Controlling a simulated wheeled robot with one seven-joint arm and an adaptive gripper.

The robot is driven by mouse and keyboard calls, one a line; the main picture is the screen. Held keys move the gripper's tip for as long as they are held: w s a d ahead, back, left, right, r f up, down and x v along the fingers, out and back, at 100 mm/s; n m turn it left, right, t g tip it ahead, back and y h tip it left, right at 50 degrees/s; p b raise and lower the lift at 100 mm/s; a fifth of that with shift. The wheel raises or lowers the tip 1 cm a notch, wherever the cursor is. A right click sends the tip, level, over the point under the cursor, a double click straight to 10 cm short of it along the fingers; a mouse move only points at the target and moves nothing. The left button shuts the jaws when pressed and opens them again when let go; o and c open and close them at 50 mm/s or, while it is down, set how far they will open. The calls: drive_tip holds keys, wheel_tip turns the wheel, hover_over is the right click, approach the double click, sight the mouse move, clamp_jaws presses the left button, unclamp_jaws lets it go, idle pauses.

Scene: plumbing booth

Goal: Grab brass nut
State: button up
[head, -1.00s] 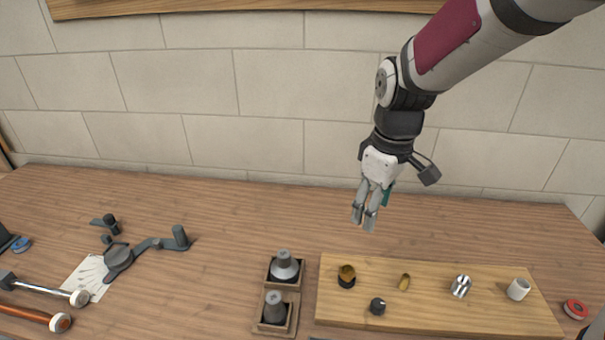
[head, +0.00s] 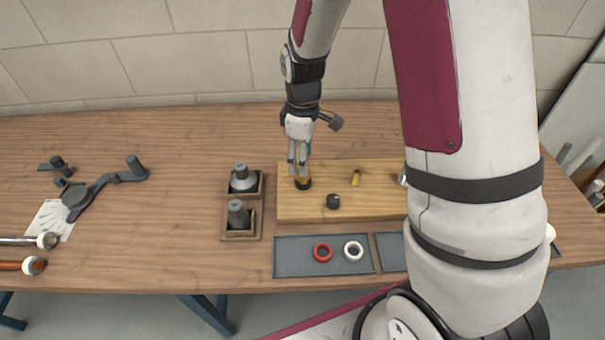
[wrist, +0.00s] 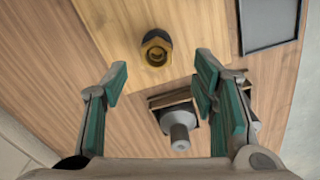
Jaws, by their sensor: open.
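The brass nut (wrist: 156,50) shows in the wrist view as a gold hex ring with a dark centre, on a dark round base on the wooden board (head: 375,207). My gripper (wrist: 162,72) is open and empty. The nut lies ahead of the gap between its teal-padded fingers, a little beyond the tips. In the head view my gripper (head: 298,170) is right over the nut (head: 303,184) and partly hides it. Contact cannot be told.
Two small wooden holders with grey fittings (head: 238,214) stand just left of the board. A black knob (head: 333,201) and a small brass piece (head: 356,177) are on the board. A grey tray (head: 297,265) holds red and white rings. My arm hides the board's right end.

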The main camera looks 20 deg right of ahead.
drive_tip(key=shift+w+f+p, duration=0.15)
drive_tip(key=shift+f+p, duration=0.1)
drive_tip(key=shift+f, duration=1.1)
drive_tip(key=shift+w+f+p, duration=0.1)
drive_tip(key=shift+f+p, duration=0.15)
drive_tip(key=shift+f, duration=1.05)
drive_tip(key=c, duration=1.3)
